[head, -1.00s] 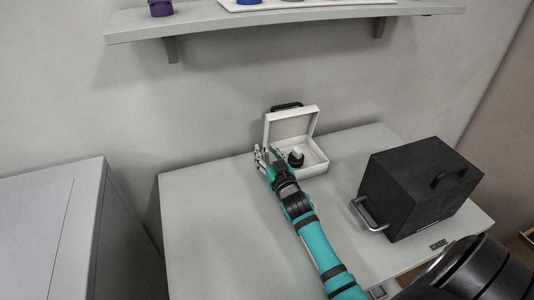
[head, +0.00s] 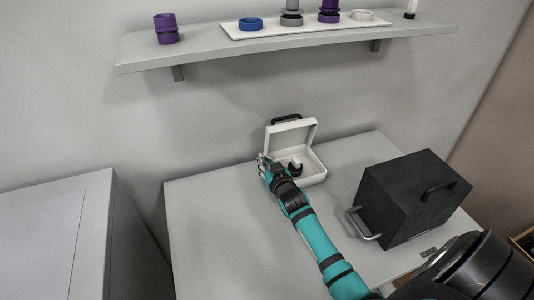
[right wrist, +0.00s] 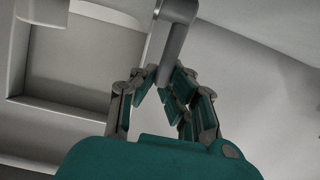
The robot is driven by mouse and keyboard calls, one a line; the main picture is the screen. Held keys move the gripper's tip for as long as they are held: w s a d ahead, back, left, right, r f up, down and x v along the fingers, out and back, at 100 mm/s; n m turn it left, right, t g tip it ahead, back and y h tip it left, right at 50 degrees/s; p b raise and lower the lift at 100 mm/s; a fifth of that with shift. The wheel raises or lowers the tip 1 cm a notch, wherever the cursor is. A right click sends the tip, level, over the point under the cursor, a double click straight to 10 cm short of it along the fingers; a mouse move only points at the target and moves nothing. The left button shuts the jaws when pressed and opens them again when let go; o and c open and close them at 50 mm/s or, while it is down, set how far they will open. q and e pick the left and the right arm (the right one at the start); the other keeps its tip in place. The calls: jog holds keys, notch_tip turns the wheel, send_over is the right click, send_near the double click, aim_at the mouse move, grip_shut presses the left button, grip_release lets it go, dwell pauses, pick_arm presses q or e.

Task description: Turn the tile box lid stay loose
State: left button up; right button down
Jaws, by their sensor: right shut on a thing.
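The white tile box (head: 318,178) stands open near the back edge of the grey table, its lid (head: 292,137) raised with a black handle on top. My right gripper (head: 264,163) is at the box's left side, by the lid hinge area. In the right wrist view its fingers (right wrist: 163,85) are shut on the lid stay (right wrist: 172,48), a grey metal cylindrical piece beside the white box. In the head view the stay is hidden by the hand. A small dark and white object (head: 295,167) sits in the box. My left gripper is out of view.
A black case (head: 408,200) with metal and black handles stands on the table at right. A wall shelf (head: 210,57) above holds a purple piece (head: 166,28) and a white tray with several coloured pieces. A grey cabinet (head: 50,220) is at left. The table's front left is clear.

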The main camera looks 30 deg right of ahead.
jog(key=g+p, duration=0.1)
jog(key=w+g+p, duration=0.1)
jog(key=p, duration=0.3)
jog(key=shift+w+d+r+g+y, duration=0.1)
jog(key=shift+w+d+g+y, duration=0.1)
jog(key=shift+w+g+y, duration=0.15)
jog(key=shift+w+d+f+g+p, duration=0.1)
jog(key=shift+w+f+g+p, duration=0.3)
jog(key=shift+g+p, duration=0.55)
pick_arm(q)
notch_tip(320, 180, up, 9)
pick_arm(e)
jog(key=shift+s+f+y, duration=0.1)
jog(key=shift+f+y, duration=0.1)
jog(key=shift+y, duration=0.05)
jog(key=shift+f, duration=0.1)
jog(key=c, duration=1.3)
grip_release()
jog(key=shift+c, duration=0.2)
jog(key=v, duration=1.2)
